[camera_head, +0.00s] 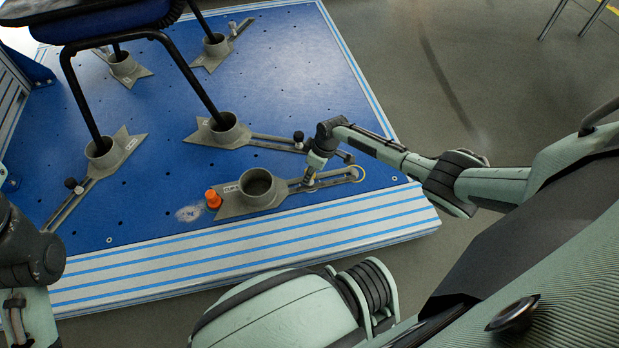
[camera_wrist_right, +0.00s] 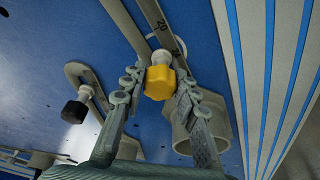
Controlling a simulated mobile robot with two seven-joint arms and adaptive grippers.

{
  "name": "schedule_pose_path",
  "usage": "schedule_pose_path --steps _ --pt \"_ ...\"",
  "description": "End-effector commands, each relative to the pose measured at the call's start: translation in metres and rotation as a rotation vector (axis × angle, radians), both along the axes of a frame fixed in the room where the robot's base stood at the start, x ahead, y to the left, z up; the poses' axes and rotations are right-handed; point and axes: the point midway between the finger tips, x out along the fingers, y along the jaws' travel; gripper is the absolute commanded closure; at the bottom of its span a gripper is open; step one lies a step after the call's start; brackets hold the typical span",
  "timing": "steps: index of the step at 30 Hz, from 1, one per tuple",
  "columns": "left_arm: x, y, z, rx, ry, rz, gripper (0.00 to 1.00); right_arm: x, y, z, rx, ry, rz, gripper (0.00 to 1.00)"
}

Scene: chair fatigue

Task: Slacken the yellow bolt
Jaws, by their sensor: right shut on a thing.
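The yellow bolt (camera_wrist_right: 158,82) shows in the right wrist view as a faceted yellow knob on a pale shaft at a slotted grey bar with number marks. My right gripper (camera_wrist_right: 152,88) has its two fingers on either side of the knob and is shut on it. In the head view my right gripper (camera_head: 311,178) reaches down to the slotted arm of the front grey clamp (camera_head: 236,204); the bolt is largely hidden there by the gripper. My left gripper is not in view; only part of my left arm shows at the left edge.
An orange knob (camera_head: 213,198) stands at the clamp's left end. The blue platform (camera_head: 165,175) carries several similar grey clamps. Chair legs (camera_head: 195,82) stand in some of their cups. A black knob (camera_head: 298,137) is close behind my right gripper. Grey floor (camera_head: 470,80) lies clear beyond.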

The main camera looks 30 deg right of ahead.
Motion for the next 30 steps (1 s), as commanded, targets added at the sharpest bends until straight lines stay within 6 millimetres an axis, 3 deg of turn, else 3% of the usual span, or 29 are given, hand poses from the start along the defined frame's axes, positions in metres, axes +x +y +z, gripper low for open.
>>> schedule_pose_path --steps 5,16,28,29,30 --pt "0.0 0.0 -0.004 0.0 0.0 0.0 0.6 0.0 0.0 -0.002 0.0 0.001 0.024 1.0" --pt "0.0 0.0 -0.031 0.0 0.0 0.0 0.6 0.0 -0.001 -0.004 -0.001 0.002 0.287 1.0" --pt "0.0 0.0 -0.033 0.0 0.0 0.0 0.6 0.0 0.0 0.0 0.002 0.002 0.35 1.0" --pt "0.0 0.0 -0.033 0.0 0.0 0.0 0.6 0.0 0.0 -0.001 0.002 0.002 0.35 0.67" --pt "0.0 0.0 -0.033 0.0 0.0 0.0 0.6 0.0 0.0 -0.001 0.002 0.002 0.35 0.62"
